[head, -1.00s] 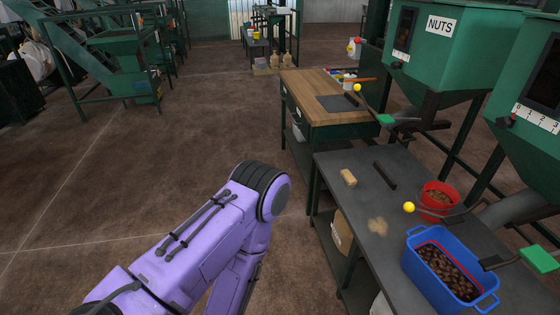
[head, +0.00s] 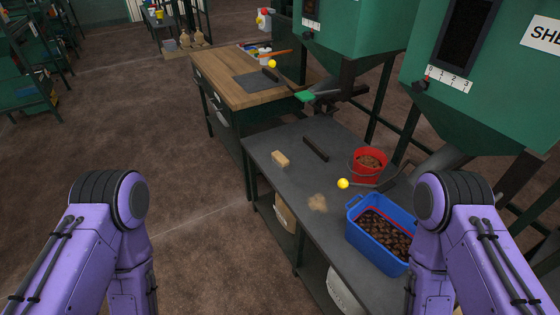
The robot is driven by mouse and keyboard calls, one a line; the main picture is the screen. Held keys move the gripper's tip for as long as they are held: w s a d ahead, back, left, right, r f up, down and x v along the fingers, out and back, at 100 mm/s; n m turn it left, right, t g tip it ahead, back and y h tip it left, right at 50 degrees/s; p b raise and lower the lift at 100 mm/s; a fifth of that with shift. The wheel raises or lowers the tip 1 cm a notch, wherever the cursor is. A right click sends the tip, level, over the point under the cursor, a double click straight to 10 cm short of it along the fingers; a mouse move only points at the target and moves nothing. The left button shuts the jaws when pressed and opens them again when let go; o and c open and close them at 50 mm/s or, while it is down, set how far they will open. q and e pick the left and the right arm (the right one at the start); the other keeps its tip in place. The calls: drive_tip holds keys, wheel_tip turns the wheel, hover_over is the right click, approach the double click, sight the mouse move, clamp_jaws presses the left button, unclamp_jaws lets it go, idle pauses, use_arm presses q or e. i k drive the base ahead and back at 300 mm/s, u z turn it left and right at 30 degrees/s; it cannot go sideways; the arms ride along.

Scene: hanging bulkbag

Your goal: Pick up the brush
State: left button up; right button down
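On the dark grey table (head: 276,183) a small tan block (head: 280,159) lies near the left edge. A thin dark bar (head: 316,148) lies just right of it and behind. Either could be the brush; bristles are too small to make out. A light brown patch of loose material (head: 318,202) lies on the table in front of them. Purple links of both my arms show at the lower left and lower right. Neither gripper is in the frame, and nothing is seen touching the block or the bar.
A blue crate (head: 356,239) of brown pieces and a red bucket (head: 355,167) stand on the table's right side. A wooden-topped bench (head: 221,77) stands behind. Floor to the left is clear.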

sight(280, 160)
drive_tip(key=u, duration=1.9)
drive_tip(key=i, duration=1.65)
drive_tip(key=z, duration=3.8)
drive_tip(key=i, duration=0.5)
drive_tip(key=u, duration=0.05)
